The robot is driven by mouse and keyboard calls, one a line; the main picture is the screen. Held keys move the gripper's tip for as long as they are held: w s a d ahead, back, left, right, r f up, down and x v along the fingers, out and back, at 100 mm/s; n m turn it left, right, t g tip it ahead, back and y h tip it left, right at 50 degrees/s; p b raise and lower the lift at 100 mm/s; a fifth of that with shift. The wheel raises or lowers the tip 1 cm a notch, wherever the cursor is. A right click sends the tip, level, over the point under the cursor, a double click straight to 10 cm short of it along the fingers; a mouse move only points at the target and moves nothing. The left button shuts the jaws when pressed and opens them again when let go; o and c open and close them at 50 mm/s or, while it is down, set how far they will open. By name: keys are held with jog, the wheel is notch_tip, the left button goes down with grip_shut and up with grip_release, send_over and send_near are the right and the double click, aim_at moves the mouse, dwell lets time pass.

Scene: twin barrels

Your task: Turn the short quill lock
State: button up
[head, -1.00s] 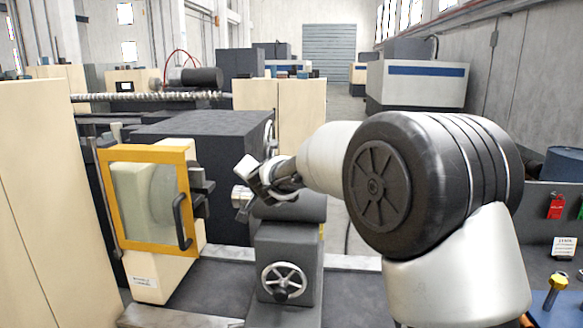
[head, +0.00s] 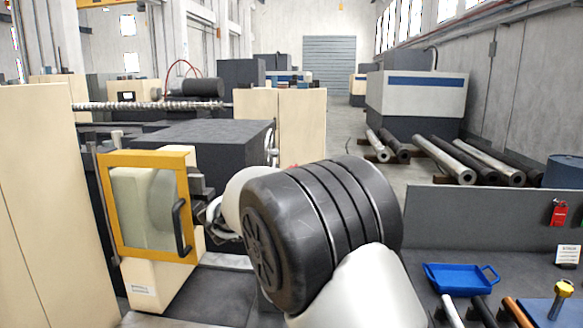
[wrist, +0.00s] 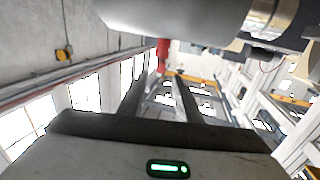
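In the wrist view, my gripper (wrist: 159,77) has its two dark fingers apart with nothing between their inner faces. A small red handle (wrist: 162,55) hangs just past the fingertips, in line with the gap; it looks like a lock lever, but I cannot tell whether it is the short quill lock. A large grey rounded body (wrist: 185,15), likely the tailstock, fills the top of the wrist view, with a shiny metal cylinder (wrist: 272,18) at its right end. In the head view my arm hides the tailstock and most of my gripper. A small red tip (head: 294,166) shows above my arm.
A machine door with a yellow frame (head: 147,155) and black handle stands left of my arm. A dark headstock block (head: 205,140) is behind it. At right are a blue tray (head: 458,278) and several tools on a dark bench (head: 490,245).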

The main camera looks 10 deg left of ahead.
aim_at(292, 166)
jog(key=p+x, duration=0.1)
jog(key=x, duration=0.8)
jog(key=shift+w+d, duration=0.1)
jog(key=shift+w, duration=0.1)
grip_shut()
jog(key=shift+f, duration=0.1)
